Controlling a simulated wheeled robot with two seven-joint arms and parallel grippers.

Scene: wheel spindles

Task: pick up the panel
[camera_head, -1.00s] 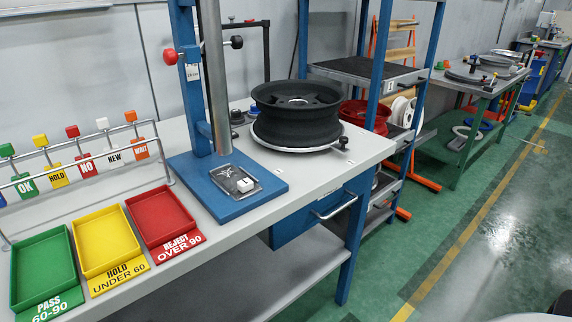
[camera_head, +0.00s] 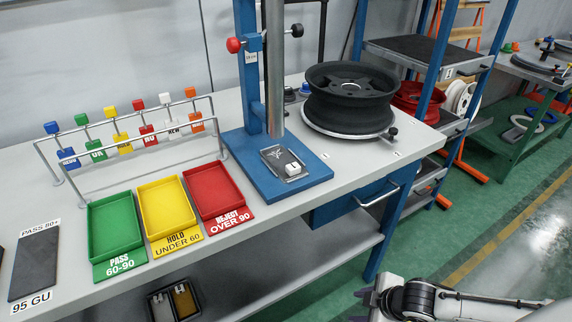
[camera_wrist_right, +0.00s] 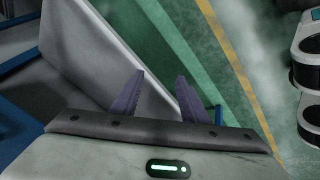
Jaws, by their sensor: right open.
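Flat plates that could be the panel show in the head view. A dark plate (camera_head: 35,263) marked PASS 80+ and 95 GU lies at the table's left end. A small dark plate (camera_head: 279,158) with a white block on it lies on the blue stand base (camera_head: 262,182). My right gripper (camera_head: 370,302) is low at the bottom right, in front of the table and away from all plates. Its fingers (camera_wrist_right: 160,84) are apart and empty in the wrist view. My left gripper is out of view.
Green (camera_head: 91,232), yellow (camera_head: 143,219) and red (camera_head: 190,200) trays line the table front. A tag rack (camera_head: 145,166) stands behind them. A blue column (camera_head: 247,70) and a black wheel (camera_head: 350,103) stand further right. Green floor (camera_head: 480,200) is open at right.

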